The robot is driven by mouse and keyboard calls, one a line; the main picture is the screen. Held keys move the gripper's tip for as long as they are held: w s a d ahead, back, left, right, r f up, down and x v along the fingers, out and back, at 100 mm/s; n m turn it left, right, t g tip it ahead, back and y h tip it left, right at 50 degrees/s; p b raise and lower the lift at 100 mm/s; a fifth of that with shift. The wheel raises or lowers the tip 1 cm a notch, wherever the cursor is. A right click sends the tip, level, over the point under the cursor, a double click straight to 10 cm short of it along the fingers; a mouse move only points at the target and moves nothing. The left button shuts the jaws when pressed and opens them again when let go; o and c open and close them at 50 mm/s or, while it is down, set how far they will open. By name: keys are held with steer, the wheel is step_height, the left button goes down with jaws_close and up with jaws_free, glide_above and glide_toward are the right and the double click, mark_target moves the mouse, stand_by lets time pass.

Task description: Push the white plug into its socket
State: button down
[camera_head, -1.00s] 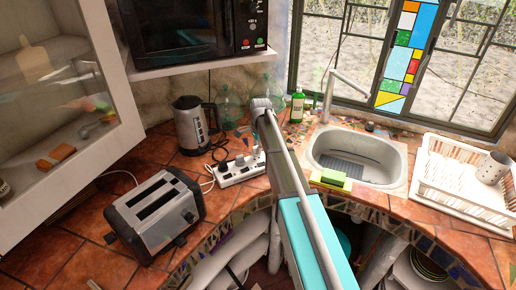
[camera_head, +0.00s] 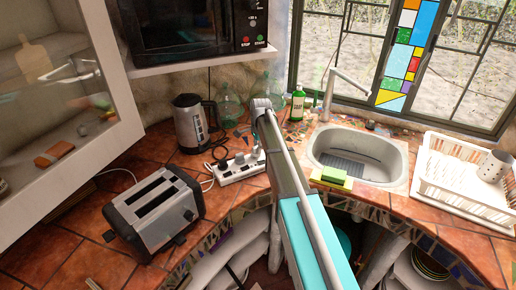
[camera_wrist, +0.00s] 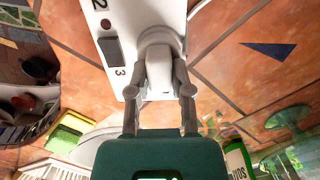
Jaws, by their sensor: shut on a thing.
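The white plug (camera_wrist: 158,82) is between the fingers of my gripper (camera_wrist: 160,92) in the wrist view. The gripper is shut on it. The plug is over the round end socket (camera_wrist: 165,38) of the white power strip (camera_wrist: 130,18), beside the dark switch marked 3. I cannot tell how deep its pins sit. In the head view the power strip (camera_head: 228,174) lies on the tiled counter, left of my arm.
A toaster (camera_head: 155,212) stands left of the strip, and a kettle (camera_head: 190,125) behind it with a dark cable nearby. A green soap bottle (camera_head: 297,104), a sponge (camera_head: 333,174), the sink (camera_head: 357,157) and a dish rack (camera_head: 462,190) are to the right.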

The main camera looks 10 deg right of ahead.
steer(key=shift+f+b, duration=0.35)
steer(key=shift+f, duration=0.1)
stand_by(0.3)
steer(key=shift+c, duration=2.2)
jaws_free()
steer(key=shift+r, duration=0.25)
